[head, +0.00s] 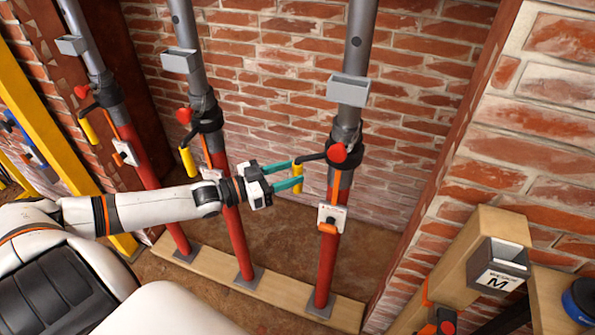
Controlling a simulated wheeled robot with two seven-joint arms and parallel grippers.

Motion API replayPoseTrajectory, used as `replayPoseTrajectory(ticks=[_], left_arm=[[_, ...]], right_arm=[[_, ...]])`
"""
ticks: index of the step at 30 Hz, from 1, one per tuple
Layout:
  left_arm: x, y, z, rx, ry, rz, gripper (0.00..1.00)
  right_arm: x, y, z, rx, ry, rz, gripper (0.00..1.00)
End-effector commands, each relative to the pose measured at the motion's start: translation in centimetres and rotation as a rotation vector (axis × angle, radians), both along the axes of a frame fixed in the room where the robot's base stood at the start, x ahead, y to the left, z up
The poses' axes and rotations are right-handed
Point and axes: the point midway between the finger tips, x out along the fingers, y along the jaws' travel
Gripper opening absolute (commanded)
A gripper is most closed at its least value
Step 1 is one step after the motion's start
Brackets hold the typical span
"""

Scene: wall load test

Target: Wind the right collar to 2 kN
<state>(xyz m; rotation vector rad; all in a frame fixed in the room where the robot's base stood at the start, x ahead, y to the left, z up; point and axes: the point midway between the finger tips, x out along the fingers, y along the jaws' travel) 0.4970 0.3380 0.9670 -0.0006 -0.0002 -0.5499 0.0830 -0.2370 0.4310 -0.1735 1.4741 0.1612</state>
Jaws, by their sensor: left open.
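Three steel props stand against the brick wall, each with a dark collar and a yellow crank handle. The right prop's collar (346,134) carries a red knob (338,153) and a dark crank arm reaching left to a yellow handle (297,180). My left gripper (300,172) has teal fingers and is open. Its fingertips are at the yellow handle, one higher and one lower; I cannot tell whether they touch it. A small white gauge box (331,217) with an orange part is on the prop below the collar; its reading is too small to read. My right gripper is out of view.
The middle prop (233,225) stands just behind my left forearm, with the left prop (145,180) beyond. A wooden sole plate (275,292) runs under the props. A grey box (348,90) is on the right prop. A wooden frame with a box marked M (498,278) stands right.

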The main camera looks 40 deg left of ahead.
Motion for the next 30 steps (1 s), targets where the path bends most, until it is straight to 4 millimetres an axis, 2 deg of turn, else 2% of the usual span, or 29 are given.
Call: replayPoseTrajectory(ticks=[6, 18, 19, 27, 30], left_arm=[[1.9, -1.1, 0.1, 0.0, -0.002, 0.002, 0.43], [2.4, -1.5, 0.0, 0.001, 0.001, 0.0, 0.43], [2.4, -1.4, 0.0, 0.001, 0.001, 0.0, 0.41], [2.4, -1.4, 0.0, 0.001, 0.0, 0.0, 0.0], [2.4, -1.4, 0.0, 0.001, 0.0, 0.0, 0.0]], right_arm=[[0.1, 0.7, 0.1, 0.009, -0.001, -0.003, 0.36], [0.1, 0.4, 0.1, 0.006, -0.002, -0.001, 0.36], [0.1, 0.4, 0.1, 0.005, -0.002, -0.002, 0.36], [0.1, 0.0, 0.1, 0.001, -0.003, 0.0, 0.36], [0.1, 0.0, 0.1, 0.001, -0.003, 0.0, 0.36]])
